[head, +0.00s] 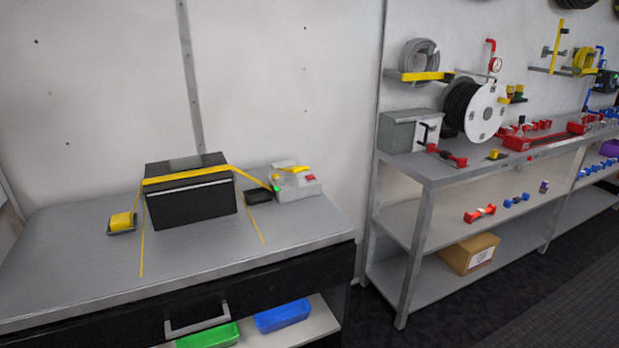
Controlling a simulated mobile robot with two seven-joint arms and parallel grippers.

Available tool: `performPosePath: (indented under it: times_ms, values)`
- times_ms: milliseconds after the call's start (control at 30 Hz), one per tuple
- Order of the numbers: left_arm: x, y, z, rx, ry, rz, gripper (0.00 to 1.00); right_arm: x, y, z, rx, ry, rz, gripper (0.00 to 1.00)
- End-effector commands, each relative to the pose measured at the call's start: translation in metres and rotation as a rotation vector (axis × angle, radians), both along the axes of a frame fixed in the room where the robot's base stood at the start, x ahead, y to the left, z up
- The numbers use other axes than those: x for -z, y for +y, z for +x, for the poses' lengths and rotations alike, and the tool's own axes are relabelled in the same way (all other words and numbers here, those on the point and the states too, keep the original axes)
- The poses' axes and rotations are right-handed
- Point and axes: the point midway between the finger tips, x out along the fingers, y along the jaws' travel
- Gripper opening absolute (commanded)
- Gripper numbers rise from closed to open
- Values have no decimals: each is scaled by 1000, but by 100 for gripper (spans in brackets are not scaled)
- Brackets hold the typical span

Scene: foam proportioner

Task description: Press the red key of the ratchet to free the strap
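The ratchet (297,187) is a light grey block at the back right of the grey workbench (190,262). Its red key (310,178) shows as a small red patch on its right side. A green spot is at its left edge, and a yellow piece is on top. The yellow strap (186,174) runs over the top of a black box (192,200) and slopes down right to the ratchet. On the left the strap drops towards a yellow block in a small dark tray (122,224). Neither of my grippers is in view.
A small black object (259,196) lies between box and ratchet. Yellow lines mark the bench top, whose front is clear. A drawer handle (197,319) sticks out in front, above green and blue bins. A shelf unit (430,174) with reels and red fittings stands right, across a gap.

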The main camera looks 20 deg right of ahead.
Motion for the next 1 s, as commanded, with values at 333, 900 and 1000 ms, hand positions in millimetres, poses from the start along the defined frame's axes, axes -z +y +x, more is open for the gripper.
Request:
performPosePath:
  times_ms: [333, 900, 1000]
  values:
    - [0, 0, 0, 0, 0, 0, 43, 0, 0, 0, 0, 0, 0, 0]
    - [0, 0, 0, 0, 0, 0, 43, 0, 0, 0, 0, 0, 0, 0]
    - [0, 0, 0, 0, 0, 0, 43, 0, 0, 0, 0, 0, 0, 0]
